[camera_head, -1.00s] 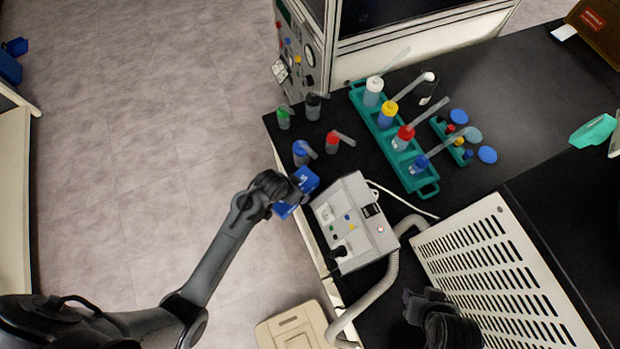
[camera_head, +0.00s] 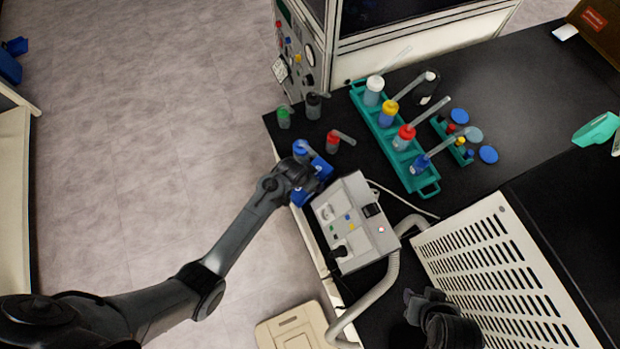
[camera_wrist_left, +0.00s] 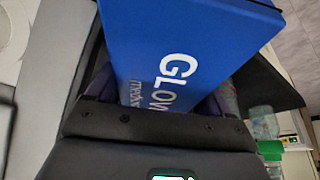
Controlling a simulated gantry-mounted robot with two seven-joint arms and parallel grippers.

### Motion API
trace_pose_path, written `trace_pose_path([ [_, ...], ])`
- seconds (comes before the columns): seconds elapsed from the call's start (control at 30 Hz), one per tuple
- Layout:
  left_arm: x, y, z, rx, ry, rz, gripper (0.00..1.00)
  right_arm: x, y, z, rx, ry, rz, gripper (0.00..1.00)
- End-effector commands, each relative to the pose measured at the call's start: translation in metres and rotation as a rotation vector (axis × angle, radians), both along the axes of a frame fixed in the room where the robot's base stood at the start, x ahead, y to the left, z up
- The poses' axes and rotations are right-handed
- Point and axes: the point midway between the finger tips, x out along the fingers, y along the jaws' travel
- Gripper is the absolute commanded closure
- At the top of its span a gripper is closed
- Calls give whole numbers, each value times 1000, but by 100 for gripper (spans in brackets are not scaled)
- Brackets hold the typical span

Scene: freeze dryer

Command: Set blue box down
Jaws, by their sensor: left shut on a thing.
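The blue box (camera_head: 321,167) is held in my left gripper (camera_head: 308,181), by the left edge of the black bench and beside the blue-capped bottle (camera_head: 300,149). In the left wrist view, the box (camera_wrist_left: 200,40) fills the top middle with white lettering, and my left gripper's fingers (camera_wrist_left: 160,98) are closed around it. The gripper partly hides the box in the head view. Whether its underside touches the bench cannot be told. My right gripper (camera_head: 422,300) is by the white slotted panel; its fingers are too dark to read.
A grey control box (camera_head: 352,215) with a hose stands just right of the blue box. Red-capped (camera_head: 332,142), green-capped (camera_head: 284,118) and black (camera_head: 313,106) bottles stand behind. A teal bottle rack (camera_head: 427,183) lies further right. The bench's far right is mostly clear.

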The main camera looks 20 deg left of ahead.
Motion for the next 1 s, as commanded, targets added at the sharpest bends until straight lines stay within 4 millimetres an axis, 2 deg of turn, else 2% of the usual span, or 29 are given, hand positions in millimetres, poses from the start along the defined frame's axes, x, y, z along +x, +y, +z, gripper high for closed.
trace_pose_path([
  [0.3, 0, 0, -2, 0, -1, 0, 60, 0, 1, -1, 4, 1, -3, 57],
  [0.33, 0, 0, -3, 0, 0, 0, 18, 0, 1, -1, 4, 1, -3, 57],
  [0.4, 0, 0, -2, 0, 0, 0, 9, 0, 1, -1, 4, 1, -3, 57],
  [0.77, 0, 0, 1, 0, -1, 0, 9, 0, 0, 0, -2, 1, 2, 57],
  [1.0, -9, 4, 26, -1, -2, 0, 9, -1, -2, 7, -7, 2, 4, 57],
])
